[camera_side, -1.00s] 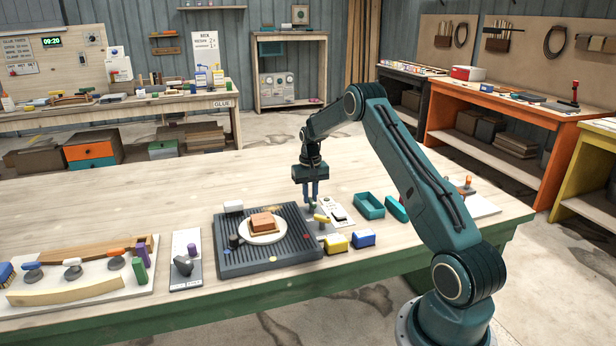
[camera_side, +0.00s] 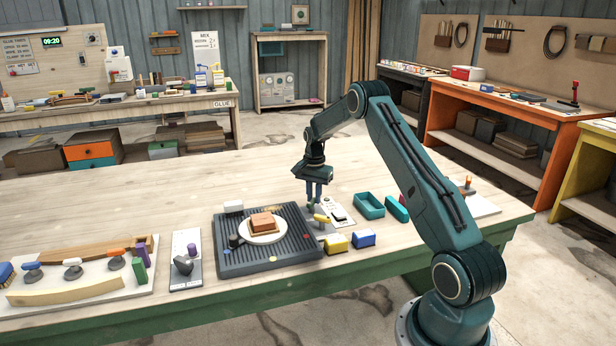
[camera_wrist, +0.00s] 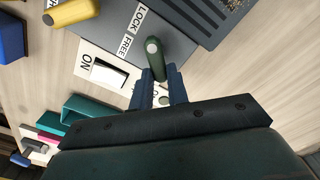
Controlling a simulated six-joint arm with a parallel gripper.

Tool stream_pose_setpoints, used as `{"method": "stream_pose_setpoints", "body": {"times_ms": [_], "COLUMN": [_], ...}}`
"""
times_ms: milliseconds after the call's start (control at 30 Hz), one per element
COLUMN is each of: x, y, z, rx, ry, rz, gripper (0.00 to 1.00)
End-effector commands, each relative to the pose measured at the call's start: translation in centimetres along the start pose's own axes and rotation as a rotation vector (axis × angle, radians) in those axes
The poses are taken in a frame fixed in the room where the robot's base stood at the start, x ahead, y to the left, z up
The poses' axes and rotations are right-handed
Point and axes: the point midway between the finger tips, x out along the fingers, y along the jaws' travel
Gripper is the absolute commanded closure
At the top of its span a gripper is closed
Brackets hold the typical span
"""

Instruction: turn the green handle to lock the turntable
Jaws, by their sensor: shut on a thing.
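The green handle (camera_wrist: 154,56) shows in the wrist view between the two blue fingers of my gripper (camera_wrist: 160,80), which is shut on it. The handle lies beside a label reading LOCK and FREE (camera_wrist: 133,30). In the side view my gripper (camera_side: 314,205) is down at the right edge of the dark ribbed board, and its fingers mostly hide the handle. The turntable (camera_side: 246,236) is a pale round disc on that board, with a brown block (camera_side: 263,222) on it.
A white ON switch panel (camera_wrist: 105,72) is beside the handle. A yellow-handled part (camera_side: 321,218), a yellow block (camera_side: 335,243) and a blue block (camera_side: 364,238) sit close by. A teal tray (camera_side: 369,206) stands to the right. The table's left rear is clear.

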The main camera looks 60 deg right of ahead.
Motion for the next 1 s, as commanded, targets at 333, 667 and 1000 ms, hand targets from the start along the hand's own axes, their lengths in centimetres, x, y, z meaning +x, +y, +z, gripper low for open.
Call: {"method": "stream_pose_setpoints", "body": {"times_ms": [333, 667, 1000], "x": [-0.12, -0.1, -0.17], "y": [0.02, 0.02, 0.03], "z": [-0.02, -0.02, -0.01], "rx": [0.033, 0.032, 0.03], "ry": [0.001, 0.001, 0.001], "rz": [-0.001, -0.001, -0.001], "gripper": [1.0, 0.62, 0.62]}}
